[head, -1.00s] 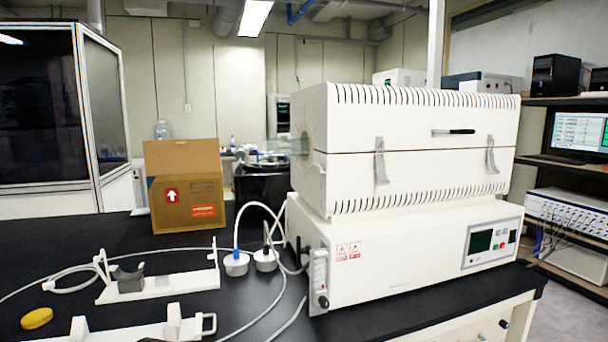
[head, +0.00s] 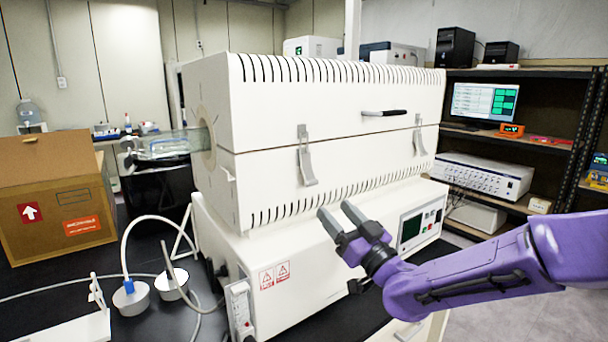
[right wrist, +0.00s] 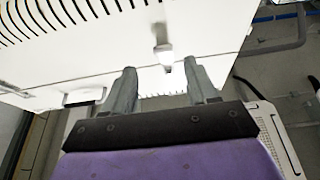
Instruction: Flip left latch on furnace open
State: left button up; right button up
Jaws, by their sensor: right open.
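The white furnace (head: 270,120) stands on the bench with its lid down on its lower half. Its left latch (head: 305,158) is a grey metal clasp hanging over the seam on the front face. A second latch (head: 418,137) sits further right. My right gripper (head: 336,216) is in front of the furnace, below and a little right of the left latch, apart from it, with its fingers spread and empty. In the right wrist view a latch (right wrist: 163,55) shows ahead of the open fingers (right wrist: 160,90); I cannot tell which one. My left gripper is not in view.
A black handle (head: 384,113) sticks out of the lid between the latches. The control panel (head: 420,228) is right of my gripper. The space before the furnace front is free.

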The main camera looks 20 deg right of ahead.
aim_at(313, 183)
jog(key=shift+y, duration=0.3)
jog(key=p+x, duration=0.2)
jog(key=x, duration=0.3)
jog(key=r+p+x, duration=0.1)
jog(key=p+x, duration=0.1)
jog(key=x, duration=0.4)
jog(key=shift+s+d, duration=0.1)
jog(key=shift+s, duration=0.2)
